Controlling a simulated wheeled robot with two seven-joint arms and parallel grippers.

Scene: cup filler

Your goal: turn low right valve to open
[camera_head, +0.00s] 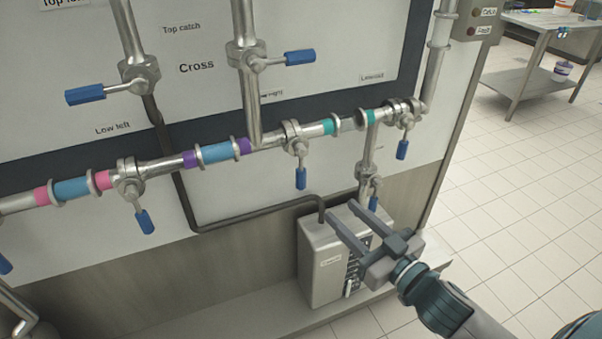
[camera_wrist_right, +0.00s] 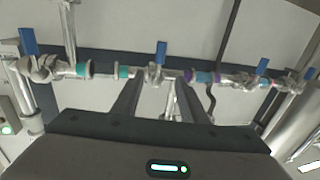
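The low right valve (camera_head: 295,141) sits on the low horizontal pipe between purple and teal bands. Its label is partly hidden behind a vertical pipe. Its blue handle (camera_head: 301,178) hangs down, across the pipe. My right gripper (camera_head: 340,208) is open and empty, below and to the right of the handle, apart from it, in front of the grey box. In the right wrist view, which looks upside down, the same valve (camera_wrist_right: 154,75) and its blue handle (camera_wrist_right: 161,52) appear beyond and between the two open fingers (camera_wrist_right: 158,80). My left gripper is not in view.
Other blue-handled valves sit close by: the low left valve (camera_head: 130,187), one at the pipe's right end (camera_head: 401,114) and one on a short drop pipe (camera_head: 368,183). A grey box (camera_head: 320,265) stands on a ledge below. Open tiled floor lies right.

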